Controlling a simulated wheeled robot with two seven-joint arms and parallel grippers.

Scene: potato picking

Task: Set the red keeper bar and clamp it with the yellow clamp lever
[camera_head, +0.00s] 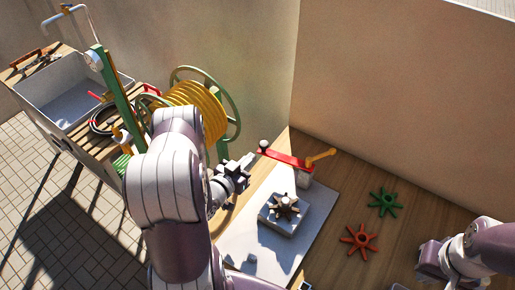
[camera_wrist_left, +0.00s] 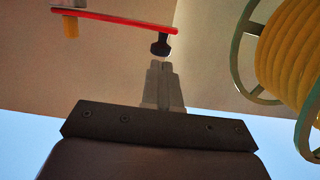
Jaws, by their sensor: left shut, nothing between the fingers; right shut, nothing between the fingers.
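The red keeper bar (camera_head: 285,159) lies above the pale plate near the back wall, with a dark knob (camera_head: 263,146) at its left end. The yellow clamp lever (camera_head: 321,155) sticks out to the right from the bar's right end. The bar (camera_wrist_left: 120,19) also crosses the top of the left wrist view, with the knob (camera_wrist_left: 161,46) hanging into view just beyond my fingertips. My left gripper (camera_head: 247,160) is shut and empty, close beside the knob; contact cannot be told. My right gripper (camera_head: 424,264) is shut and empty at the lower right.
A brown star-shaped wheel (camera_head: 284,207) sits on a grey block on the pale plate (camera_head: 310,235). Green (camera_head: 384,202) and red (camera_head: 358,240) star wheels lie on the wooden table. A yellow hose reel (camera_head: 197,108) and a sink (camera_head: 62,92) stand at the left. Walls close off the back.

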